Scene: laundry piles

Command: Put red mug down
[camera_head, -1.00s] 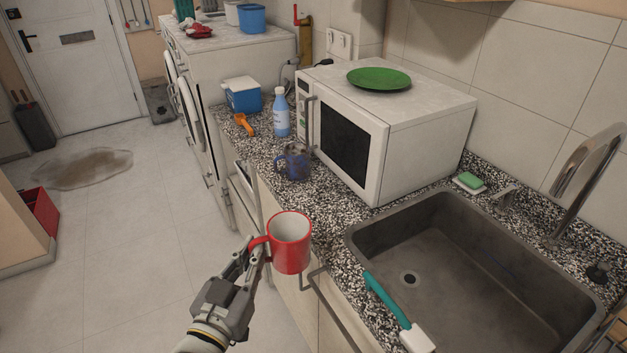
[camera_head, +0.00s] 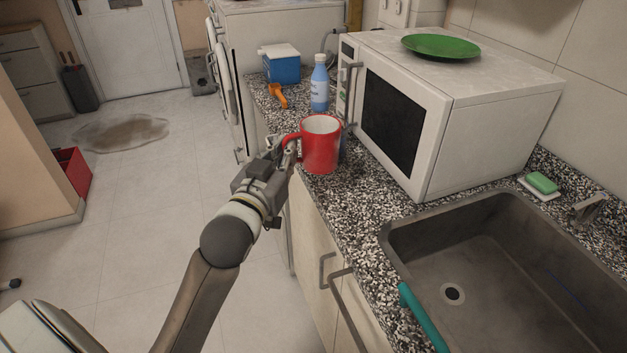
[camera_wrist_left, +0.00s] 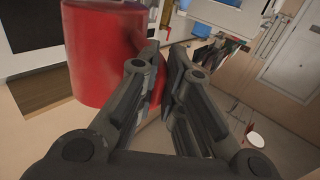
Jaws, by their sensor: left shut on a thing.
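The red mug (camera_head: 321,150) is upright, with a white inside, over the speckled counter (camera_head: 345,205) in front of the microwave in the head view. My left gripper (camera_head: 291,150) is shut on its handle, at the mug's left side. The mug (camera_wrist_left: 100,55) fills the upper left of the left wrist view, beside the fingers of my left gripper (camera_wrist_left: 165,85). I cannot tell whether the mug's base touches the counter. My right gripper is not in view.
The white microwave (camera_head: 440,110) carries a green plate (camera_head: 441,46). A blue bottle (camera_head: 320,88), an orange tool (camera_head: 278,95) and a blue box (camera_head: 281,66) stand farther back. The sink (camera_head: 490,265) is at the right, with a teal-handled brush (camera_head: 422,318) at its edge. Speckled counter between mug and sink is bare.

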